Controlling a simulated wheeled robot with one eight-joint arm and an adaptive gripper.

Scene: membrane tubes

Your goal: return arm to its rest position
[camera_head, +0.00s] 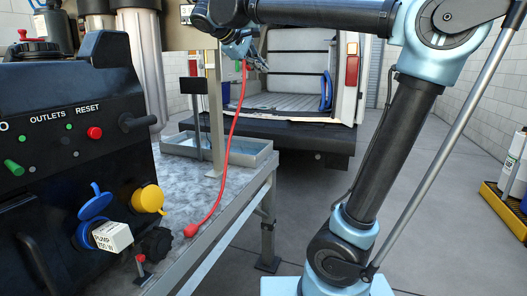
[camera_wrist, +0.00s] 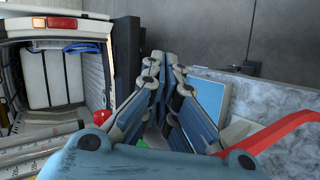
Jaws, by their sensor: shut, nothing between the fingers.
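My gripper (camera_head: 262,66) is up at the top middle of the head view, in front of the open van and above the metal bench. In the wrist view its fingers (camera_wrist: 167,62) come together and are shut, with nothing seen between them. My arm reaches across the top of the head view, bent at the elbow at the upper right. A red cord (camera_head: 232,128) hangs close beside the gripper and runs down to the bench top. It also shows at the right of the wrist view (camera_wrist: 275,134), near the gripper's base.
The metal bench (camera_head: 182,180) holds a shallow grey tray (camera_head: 262,150). A black power unit (camera_head: 60,130) with a yellow cap, a blue cap and a white plug stands at the left. The van (camera_head: 300,60) is behind. Bottles stand in a yellow tray (camera_head: 500,212) at the right. Floor between is clear.

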